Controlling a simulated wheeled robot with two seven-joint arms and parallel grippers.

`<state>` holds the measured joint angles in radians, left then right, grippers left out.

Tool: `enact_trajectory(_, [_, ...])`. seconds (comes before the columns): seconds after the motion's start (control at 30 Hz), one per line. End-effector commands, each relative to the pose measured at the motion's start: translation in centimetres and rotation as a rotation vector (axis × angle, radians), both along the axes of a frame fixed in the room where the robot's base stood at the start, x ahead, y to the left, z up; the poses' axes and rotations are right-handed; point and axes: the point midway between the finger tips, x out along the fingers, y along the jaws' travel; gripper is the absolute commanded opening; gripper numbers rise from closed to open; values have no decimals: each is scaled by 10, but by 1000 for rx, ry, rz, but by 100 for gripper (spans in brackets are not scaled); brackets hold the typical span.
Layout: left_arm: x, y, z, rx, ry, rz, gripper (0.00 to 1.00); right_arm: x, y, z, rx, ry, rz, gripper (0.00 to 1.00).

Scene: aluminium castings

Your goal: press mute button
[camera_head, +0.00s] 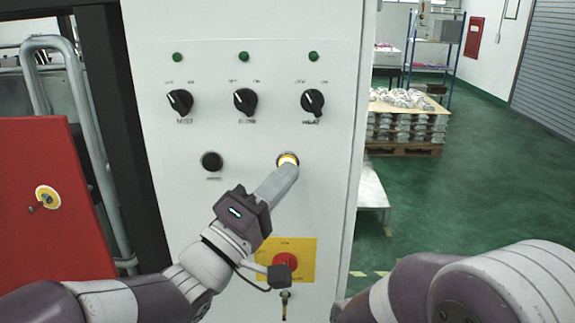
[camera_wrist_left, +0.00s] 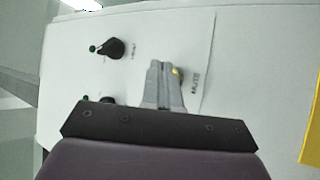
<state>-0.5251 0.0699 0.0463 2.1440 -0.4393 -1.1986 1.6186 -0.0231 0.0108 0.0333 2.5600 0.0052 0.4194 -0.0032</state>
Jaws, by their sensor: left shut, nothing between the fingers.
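The mute button (camera_head: 287,157) is a round button with a lit yellow rim on the white control panel (camera_head: 330,200). My left gripper (camera_head: 291,168) is shut and empty, with its fingertips at the button's lower edge and covering part of it. In the left wrist view, the shut fingers (camera_wrist_left: 163,66) point at the panel, and a yellow bit of the button (camera_wrist_left: 177,71) shows beside the tips, near the label MUTE. I cannot tell whether the tips touch or push the button. My right gripper is out of view.
A black button (camera_head: 212,161) sits left of the mute button. Three black knobs (camera_head: 245,101) with green lamps are above. A red emergency button (camera_head: 284,263) on a yellow plate is below. A red door (camera_head: 60,200) stands left; a pallet of castings (camera_head: 405,125) is behind right.

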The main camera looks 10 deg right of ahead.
Motion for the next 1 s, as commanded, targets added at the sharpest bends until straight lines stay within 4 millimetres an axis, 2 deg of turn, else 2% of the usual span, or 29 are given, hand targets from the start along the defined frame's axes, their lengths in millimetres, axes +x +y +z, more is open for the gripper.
enact_trajectory(1.0, [9,-2,0,1,1,0,0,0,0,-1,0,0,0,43])
